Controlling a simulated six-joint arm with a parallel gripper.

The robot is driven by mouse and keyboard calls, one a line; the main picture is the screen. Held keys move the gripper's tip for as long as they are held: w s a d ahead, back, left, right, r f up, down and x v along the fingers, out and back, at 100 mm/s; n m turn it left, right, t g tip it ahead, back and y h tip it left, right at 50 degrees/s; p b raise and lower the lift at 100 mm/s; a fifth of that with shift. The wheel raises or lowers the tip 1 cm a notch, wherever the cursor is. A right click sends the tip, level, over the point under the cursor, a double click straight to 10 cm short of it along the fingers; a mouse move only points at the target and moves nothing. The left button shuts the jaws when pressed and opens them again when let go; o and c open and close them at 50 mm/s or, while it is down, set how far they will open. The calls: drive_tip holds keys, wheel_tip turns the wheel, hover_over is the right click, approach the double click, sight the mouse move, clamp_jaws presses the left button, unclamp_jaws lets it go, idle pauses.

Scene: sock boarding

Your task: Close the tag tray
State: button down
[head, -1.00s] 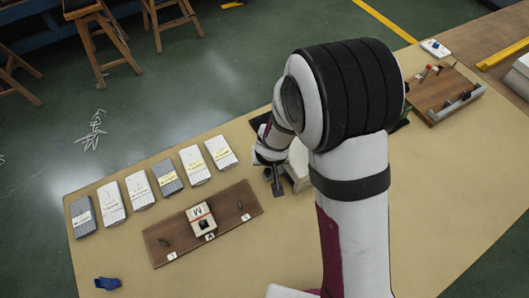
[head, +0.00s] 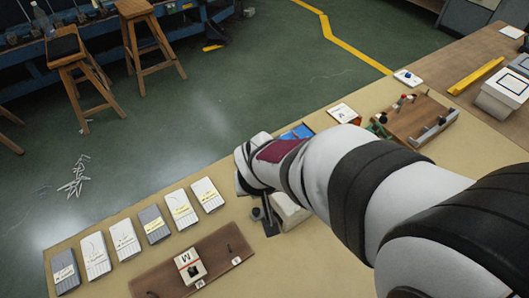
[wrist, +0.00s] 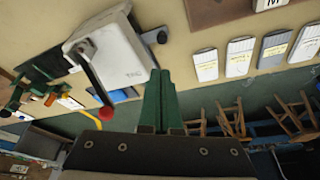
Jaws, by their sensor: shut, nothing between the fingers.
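A white box (wrist: 112,52) with small lettering on its face is in the wrist view. My gripper (wrist: 160,76) is shut and empty. Its green fingertips show just past the box's lower right edge; contact is unclear. My arm hides the fingers in the head view.
Several labelled grey and white packs (head: 125,239) lie in a row along the far table edge. A brown board (head: 215,252) bears a block marked M (head: 189,266). A wooden board with tools (head: 417,122) is at the right. Stools (head: 150,38) stand beyond the table.

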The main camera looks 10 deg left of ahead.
drive_tip(key=w+a+n+g+h, duration=0.2)
drive_tip(key=w+a+n, duration=0.15)
drive_tip(key=w, duration=0.25)
drive_tip(key=n+g+h, duration=0.1)
drive_tip(key=n+g, duration=0.1)
drive_tip(key=g, duration=0.2)
approach(259, 219)
drive_tip(key=w+a+f, duration=0.3)
drive_tip(key=a+f, duration=0.1)
drive_tip(key=shift+w+a+f, duration=0.25)
drive_tip(key=shift+w+f, duration=0.15)
drive_tip(key=shift+s+d+f, duration=0.1)
drive_tip(key=shift+s+d, duration=1.05)
drive_tip(key=shift+d, duration=0.05)
drive_tip(key=shift+s+d, duration=0.25)
drive_tip(key=shift+s+d, duration=1.55)
drive_tip(key=shift+s, duration=0.05)
